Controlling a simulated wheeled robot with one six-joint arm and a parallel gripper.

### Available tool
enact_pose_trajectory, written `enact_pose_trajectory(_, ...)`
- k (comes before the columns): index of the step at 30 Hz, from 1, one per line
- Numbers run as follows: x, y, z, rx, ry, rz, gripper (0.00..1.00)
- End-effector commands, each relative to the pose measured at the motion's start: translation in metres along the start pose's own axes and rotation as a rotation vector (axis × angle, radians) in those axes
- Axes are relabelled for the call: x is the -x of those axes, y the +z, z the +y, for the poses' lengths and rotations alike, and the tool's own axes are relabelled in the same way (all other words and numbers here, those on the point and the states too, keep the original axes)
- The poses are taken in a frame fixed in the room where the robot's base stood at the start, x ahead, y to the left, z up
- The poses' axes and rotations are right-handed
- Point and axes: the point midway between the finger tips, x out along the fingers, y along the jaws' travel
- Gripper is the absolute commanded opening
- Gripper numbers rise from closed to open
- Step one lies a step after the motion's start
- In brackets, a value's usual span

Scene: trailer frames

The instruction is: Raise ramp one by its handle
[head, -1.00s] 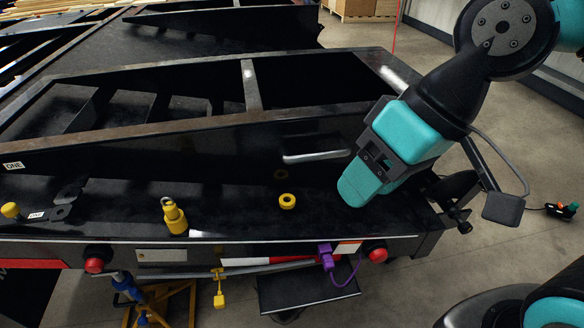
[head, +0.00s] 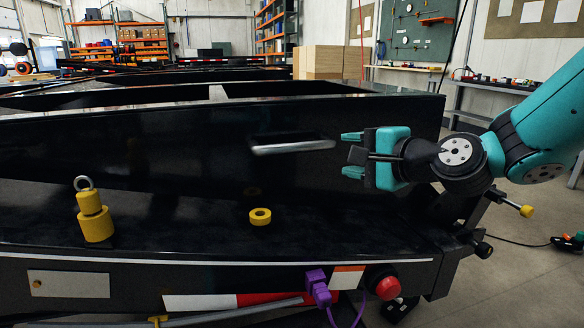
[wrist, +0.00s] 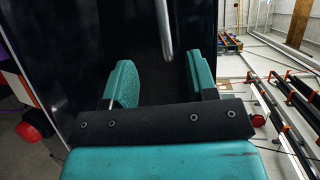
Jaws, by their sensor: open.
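Ramp one (head: 200,130) is a large black steel frame. In the head view its side wall faces me and rises above the deck. Its handle (head: 292,147) is a pale metal bar on that wall. My gripper (head: 349,155) is open and empty, a little right of the handle and apart from it. In the wrist view the teal fingers (wrist: 160,82) are spread, and the metal bar of the handle (wrist: 164,28) shows ahead, between them and beyond their tips. The label of ramp one is out of view.
On the deck stand a yellow pin with a ring (head: 95,220) and a yellow ring (head: 260,216). A red lamp (head: 387,284) and a purple plug (head: 318,288) are on the front edge. Shelves (head: 140,38) and a workbench (head: 480,85) stand far behind.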

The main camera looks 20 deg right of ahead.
Motion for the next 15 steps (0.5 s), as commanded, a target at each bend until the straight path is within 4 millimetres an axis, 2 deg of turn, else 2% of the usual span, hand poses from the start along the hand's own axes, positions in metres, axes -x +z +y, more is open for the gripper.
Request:
enact_pose_trajectory(7,-0.01,0.0,-0.009,-0.007,-0.003,-0.01,0.53)
enact_pose_trajectory(15,-0.025,0.001,-0.008,-0.009,0.003,-0.004,0.53)
